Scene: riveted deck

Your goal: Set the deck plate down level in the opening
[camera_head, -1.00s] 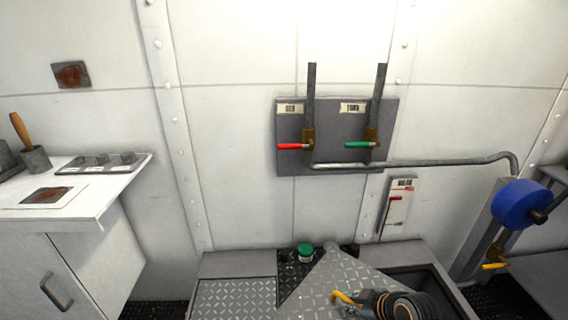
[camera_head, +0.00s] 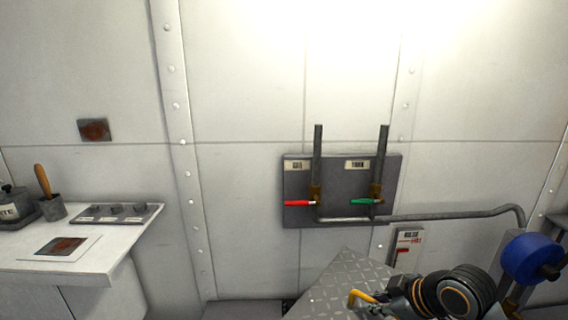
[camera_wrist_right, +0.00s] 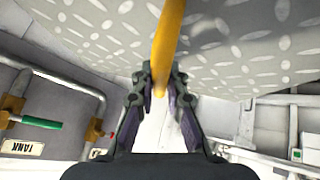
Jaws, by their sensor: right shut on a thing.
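The grey deck plate (camera_head: 345,279), with a raised tread pattern, shows at the bottom of the head view, tilted. Its yellow handle (camera_head: 361,297) is between the fingers of my right gripper (camera_head: 374,305), which is shut on it. In the right wrist view the plate (camera_wrist_right: 225,65) spans the top, and the yellow handle (camera_wrist_right: 168,45) runs down between the fingertips (camera_wrist_right: 160,88). The opening is out of view below the head picture's lower edge. My left gripper is not in view.
A wall panel (camera_head: 296,215) carries red (camera_head: 299,203) and green (camera_head: 365,201) valve levers. A pipe (camera_head: 450,215) runs right from it to near a blue wheel (camera_head: 532,258). A white bench (camera_head: 110,255) with tools stands at left.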

